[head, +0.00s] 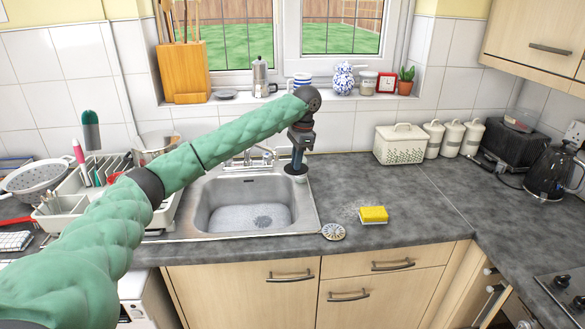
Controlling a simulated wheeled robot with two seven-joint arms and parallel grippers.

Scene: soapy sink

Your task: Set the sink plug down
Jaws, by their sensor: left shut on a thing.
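My left gripper (297,168) points down over the back right corner of the steel sink (310,218). It is shut on a small pale thing, which looks like the sink plug (299,179); the fingers hide part of it. I cannot tell whether the plug touches the sink's rim or hangs just above it. My right gripper is not in view.
A round patterned disc (333,232) and a yellow sponge (374,214) lie on the worktop right of the sink. The tap (248,160) stands behind the basin, close to my left arm. A dish rack (65,204) is at the left. The worktop beyond the sponge is clear.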

